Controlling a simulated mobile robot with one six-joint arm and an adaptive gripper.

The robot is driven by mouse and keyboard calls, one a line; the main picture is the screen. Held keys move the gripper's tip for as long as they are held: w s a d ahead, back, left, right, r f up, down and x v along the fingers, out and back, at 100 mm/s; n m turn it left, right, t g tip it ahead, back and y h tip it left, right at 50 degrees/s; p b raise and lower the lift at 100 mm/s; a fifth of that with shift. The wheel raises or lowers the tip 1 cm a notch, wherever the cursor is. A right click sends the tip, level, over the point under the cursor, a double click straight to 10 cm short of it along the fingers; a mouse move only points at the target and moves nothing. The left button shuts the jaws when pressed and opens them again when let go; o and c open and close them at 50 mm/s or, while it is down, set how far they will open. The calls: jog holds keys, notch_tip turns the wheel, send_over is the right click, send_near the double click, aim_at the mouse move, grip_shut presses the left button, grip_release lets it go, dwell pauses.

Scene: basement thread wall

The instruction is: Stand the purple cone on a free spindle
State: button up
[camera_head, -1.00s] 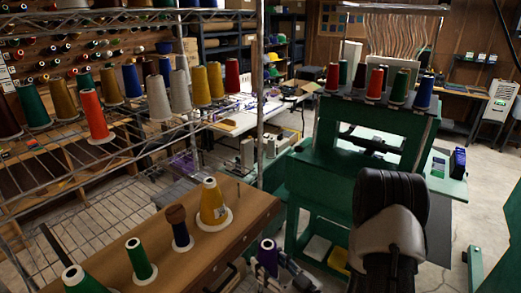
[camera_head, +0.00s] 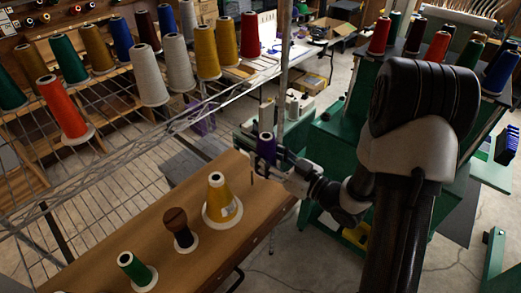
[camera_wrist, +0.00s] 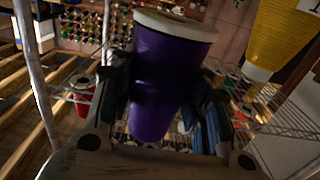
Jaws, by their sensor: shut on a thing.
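The purple cone (camera_head: 265,148) is held upright in my gripper (camera_head: 275,160), which is shut on it, by the far end of the wooden board (camera_head: 105,225). It also fills the middle of the wrist view (camera_wrist: 165,75), between the two fingers (camera_wrist: 160,105), with its white base rim towards the top of that picture. A bare thin spindle (camera_head: 252,170) stands at the board's far end, just left of and below the cone in the head view. I cannot tell the cone's height above the board.
On the board stand a yellow cone (camera_head: 218,195), a dark spool with a brown top (camera_head: 179,228) and a green cone (camera_head: 135,268). The yellow cone (camera_wrist: 290,35) is close in the wrist view. A wire rack (camera_head: 110,135) with several cones is behind left.

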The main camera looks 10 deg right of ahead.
jog(key=shift+s+d+f+b, duration=0.2)
jog(key=shift+f+b, duration=0.2)
jog(key=shift+f, duration=0.25)
jog(key=shift+w+f+b, duration=0.15)
jog(key=shift+f+b, duration=2.95)
jog(key=shift+f, duration=1.25)
jog(key=shift+w+a, duration=0.1)
jog(key=shift+a, duration=0.05)
jog(key=shift+w+a, duration=0.3)
jog(key=shift+w, duration=0.15)
jog(key=shift+w+a, duration=0.1)
